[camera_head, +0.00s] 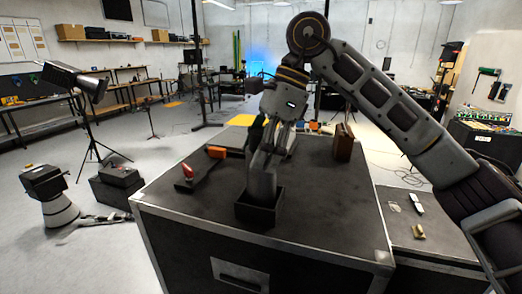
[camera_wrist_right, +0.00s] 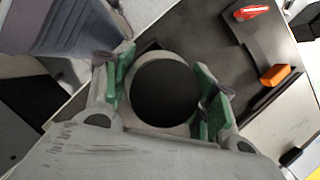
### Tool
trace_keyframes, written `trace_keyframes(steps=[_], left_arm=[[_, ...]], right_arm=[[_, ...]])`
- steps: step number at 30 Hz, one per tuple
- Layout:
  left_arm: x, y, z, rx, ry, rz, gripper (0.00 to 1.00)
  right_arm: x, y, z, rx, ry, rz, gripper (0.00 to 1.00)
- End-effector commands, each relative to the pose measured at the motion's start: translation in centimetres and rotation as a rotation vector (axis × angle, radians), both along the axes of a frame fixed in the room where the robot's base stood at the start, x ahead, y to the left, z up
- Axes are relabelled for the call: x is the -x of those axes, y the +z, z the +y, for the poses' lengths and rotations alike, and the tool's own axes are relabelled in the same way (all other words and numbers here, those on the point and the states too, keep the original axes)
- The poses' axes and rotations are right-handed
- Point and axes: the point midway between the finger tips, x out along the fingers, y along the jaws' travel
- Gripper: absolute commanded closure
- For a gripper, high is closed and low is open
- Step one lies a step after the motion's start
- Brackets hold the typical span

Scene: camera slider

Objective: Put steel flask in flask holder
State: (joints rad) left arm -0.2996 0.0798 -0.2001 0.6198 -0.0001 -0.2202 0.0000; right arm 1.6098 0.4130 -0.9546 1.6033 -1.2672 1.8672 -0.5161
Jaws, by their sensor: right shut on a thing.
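The steel flask (camera_head: 262,182) is a grey cylinder, held close to upright with a slight tilt. In the right wrist view its round dark top (camera_wrist_right: 164,93) sits between the two green-padded fingers. My right gripper (camera_head: 268,145) is shut on its upper part, pointing down. The flask holder (camera_head: 257,215) is a dark open-topped box on the black case. The flask's lower end overlaps the holder's opening; I cannot tell how deep it is inside. In the wrist view the holder is mostly hidden below the flask and gripper. My left gripper is not in view.
The black case top (camera_head: 325,225) is clear to the right of the holder. A tool with a red part (camera_head: 187,171) and an orange block (camera_head: 216,152) lie to the left. A brown box (camera_head: 343,143) stands at the back right. A lower case (camera_head: 432,248) holds small items.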

Motion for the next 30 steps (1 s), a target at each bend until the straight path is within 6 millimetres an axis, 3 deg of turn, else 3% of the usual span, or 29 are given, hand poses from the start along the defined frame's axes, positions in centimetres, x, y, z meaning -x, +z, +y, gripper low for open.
trace_keyframes(steps=[5,6,11,30], left_arm=[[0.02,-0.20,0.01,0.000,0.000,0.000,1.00],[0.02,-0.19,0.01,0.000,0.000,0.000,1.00],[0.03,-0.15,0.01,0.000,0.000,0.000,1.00],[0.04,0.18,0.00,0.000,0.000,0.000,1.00]], right_arm=[[0.00,-0.21,0.00,-0.001,0.000,-0.001,0.96],[0.00,-0.21,0.00,-0.001,0.000,-0.001,0.40],[0.00,-0.18,0.00,-0.001,0.000,-0.001,0.20],[0.00,0.22,0.01,0.000,0.000,0.000,0.18]])
